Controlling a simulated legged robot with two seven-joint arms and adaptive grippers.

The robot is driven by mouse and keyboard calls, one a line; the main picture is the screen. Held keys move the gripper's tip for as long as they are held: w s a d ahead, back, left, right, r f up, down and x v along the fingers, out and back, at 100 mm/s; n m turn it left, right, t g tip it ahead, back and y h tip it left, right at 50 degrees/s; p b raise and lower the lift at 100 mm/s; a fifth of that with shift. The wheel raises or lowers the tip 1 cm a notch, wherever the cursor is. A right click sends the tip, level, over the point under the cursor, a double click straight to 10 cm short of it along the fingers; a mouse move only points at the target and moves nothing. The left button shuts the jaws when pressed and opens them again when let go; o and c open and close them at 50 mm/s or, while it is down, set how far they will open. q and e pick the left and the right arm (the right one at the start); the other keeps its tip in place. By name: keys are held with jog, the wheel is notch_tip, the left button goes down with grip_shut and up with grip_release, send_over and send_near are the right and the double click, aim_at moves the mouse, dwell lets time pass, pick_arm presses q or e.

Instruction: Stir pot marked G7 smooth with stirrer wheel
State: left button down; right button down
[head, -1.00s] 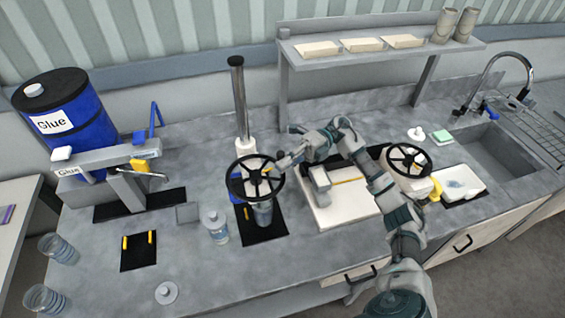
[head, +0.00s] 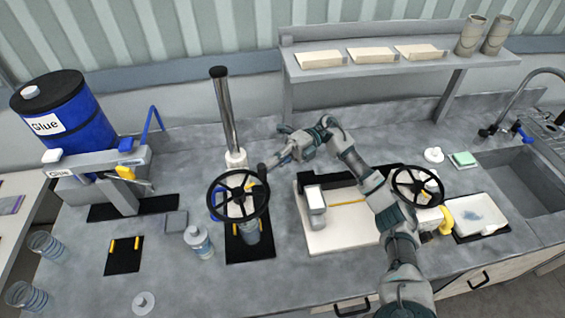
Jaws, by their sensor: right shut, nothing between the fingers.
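The black stirrer wheel (head: 222,208) sits on the stirrer stand, whose grey post (head: 226,115) rises behind it. A pot (head: 249,231) stands under the wheel on a black mat; the wheel partly hides it, and I cannot read any mark on it. My right gripper (head: 268,170) is shut and empty at the far right part of the wheel's rim, by its upright handle. Whether it touches the handle is too small to tell. My left gripper is not in view.
A blue glue drum (head: 66,112) stands at the left. A clear bottle (head: 198,242) is just left of the pot. A sink (head: 525,180) is at far right.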

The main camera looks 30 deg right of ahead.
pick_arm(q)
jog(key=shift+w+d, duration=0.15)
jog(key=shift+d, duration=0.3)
pick_arm(e)
jog(key=shift+a+f, duration=0.1)
jog(key=shift+a, duration=0.25)
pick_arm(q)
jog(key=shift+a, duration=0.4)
pick_arm(e)
jog(key=shift+s, duration=0.1)
